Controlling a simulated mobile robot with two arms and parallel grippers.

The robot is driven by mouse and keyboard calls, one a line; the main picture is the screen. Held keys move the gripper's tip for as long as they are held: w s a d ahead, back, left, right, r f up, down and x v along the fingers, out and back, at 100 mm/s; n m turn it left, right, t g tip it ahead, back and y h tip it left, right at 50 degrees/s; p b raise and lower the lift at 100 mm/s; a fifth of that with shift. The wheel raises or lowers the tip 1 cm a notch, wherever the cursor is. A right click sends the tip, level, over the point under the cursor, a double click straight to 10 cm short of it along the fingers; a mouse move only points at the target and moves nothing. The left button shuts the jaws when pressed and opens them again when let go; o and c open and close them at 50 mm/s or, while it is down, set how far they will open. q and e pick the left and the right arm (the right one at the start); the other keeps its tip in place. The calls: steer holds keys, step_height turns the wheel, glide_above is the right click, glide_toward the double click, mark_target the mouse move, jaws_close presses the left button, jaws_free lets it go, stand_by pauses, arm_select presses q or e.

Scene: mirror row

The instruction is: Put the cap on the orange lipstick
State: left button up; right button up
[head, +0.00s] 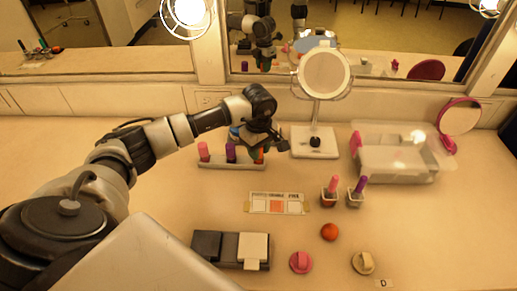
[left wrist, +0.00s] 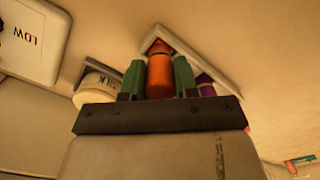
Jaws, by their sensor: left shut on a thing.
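My left gripper (head: 260,154) is over the right end of a low white rack (head: 228,164). In the left wrist view its green fingers (left wrist: 158,80) are shut on an orange cylinder (left wrist: 160,75), with a darker red-orange part at its far end. I cannot tell if this is the cap, the lipstick, or both. In the head view the gripper hides most of it. A pink lipstick (head: 203,151) and a purple one (head: 231,153) stand upright in the rack to the left. The right gripper is not in view.
A round mirror (head: 324,74) stands behind the rack. Pink (head: 330,186) and purple (head: 360,185) lipsticks stand in small cups, with a clear tray (head: 395,165) behind.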

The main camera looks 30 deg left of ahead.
arm_select(q)
steer(key=o, duration=1.5)
steer(key=shift+r, duration=0.1)
steer(key=shift+r+p, duration=2.05)
steer(key=shift+r, duration=1.3)
jaws_close()
